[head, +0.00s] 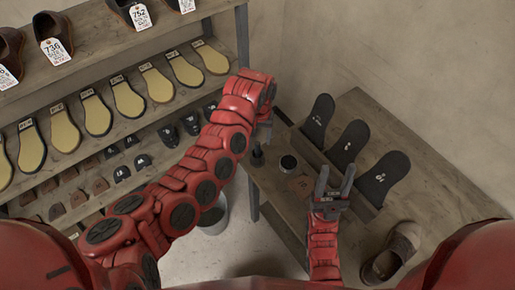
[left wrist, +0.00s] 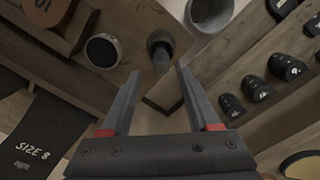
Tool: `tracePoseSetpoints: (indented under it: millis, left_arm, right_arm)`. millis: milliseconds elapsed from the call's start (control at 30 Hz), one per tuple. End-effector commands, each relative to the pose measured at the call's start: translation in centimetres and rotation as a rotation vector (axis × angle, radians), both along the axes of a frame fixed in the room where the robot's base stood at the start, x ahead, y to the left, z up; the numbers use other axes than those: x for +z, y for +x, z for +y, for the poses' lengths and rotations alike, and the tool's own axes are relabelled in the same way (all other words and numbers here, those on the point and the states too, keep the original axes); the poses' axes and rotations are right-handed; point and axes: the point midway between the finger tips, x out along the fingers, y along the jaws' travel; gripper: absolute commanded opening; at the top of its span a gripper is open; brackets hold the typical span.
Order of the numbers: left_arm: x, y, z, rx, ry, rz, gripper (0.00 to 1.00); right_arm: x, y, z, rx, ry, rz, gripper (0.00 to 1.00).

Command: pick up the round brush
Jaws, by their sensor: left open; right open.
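The round brush (head: 257,156) is dark and stands upright near the left edge of the wooden bench, its narrow handle up. In the left wrist view the brush (left wrist: 160,42) lies just beyond my fingertips, its handle pointing toward the gap between them. My left gripper (head: 267,130) points down beside and above the brush; it also shows in the left wrist view (left wrist: 158,75), with its fingers apart and nothing between them. My right gripper (head: 335,178) is open and empty over the front of the bench.
A round tin (head: 288,162) with dark contents stands right of the brush. Dark soles (head: 350,143) lean in a rack behind. A brown shoe (head: 392,254) sits at the bench's right. A grey bucket (head: 214,218) stands below left, by shelves (head: 105,65) of soles and heels.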

Motion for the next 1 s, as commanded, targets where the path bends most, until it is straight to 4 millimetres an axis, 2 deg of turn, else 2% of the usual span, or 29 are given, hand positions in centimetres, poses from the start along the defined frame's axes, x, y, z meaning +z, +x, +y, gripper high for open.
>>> tracePoseSetpoints:
  millis: [167, 333, 400, 500, 700, 767, 1000]
  left_arm:
    - [-0.7, -0.3, 0.2, 0.002, 0.0, 0.003, 0.62]
    - [-2.9, -1.4, 0.5, -0.002, -0.001, 0.009, 0.62]
    - [-4.3, -1.1, 0.6, -0.004, 0.004, 0.001, 0.62]
    - [-5.2, -1.0, 0.5, -0.002, 0.002, -0.001, 0.62]
    - [-5.4, -1.0, 0.5, 0.0, -0.001, -0.003, 0.62]
    - [-5.4, -1.0, 0.5, 0.0, -0.001, -0.003, 0.53]
    - [-5.4, -1.0, 0.5, 0.0, -0.001, -0.002, 0.1]
  right_arm:
    - [1.1, 0.0, 0.0, 0.0, 0.0, 0.0, 0.5]
    - [3.6, 0.0, 0.0, 0.0, 0.0, 0.0, 0.5]
    - [3.2, 0.0, 0.0, 0.0, 0.0, 0.0, 0.5]
    - [3.4, 0.0, 0.0, 0.0, 0.0, 0.0, 0.5]
    - [3.3, 0.0, 0.0, 0.0, 0.0, 0.0, 0.5]
    - [3.3, 0.0, 0.0, 0.0, 0.0, 0.0, 0.5]
    - [3.3, 0.0, 0.0, 0.0, 0.0, 0.0, 0.5]
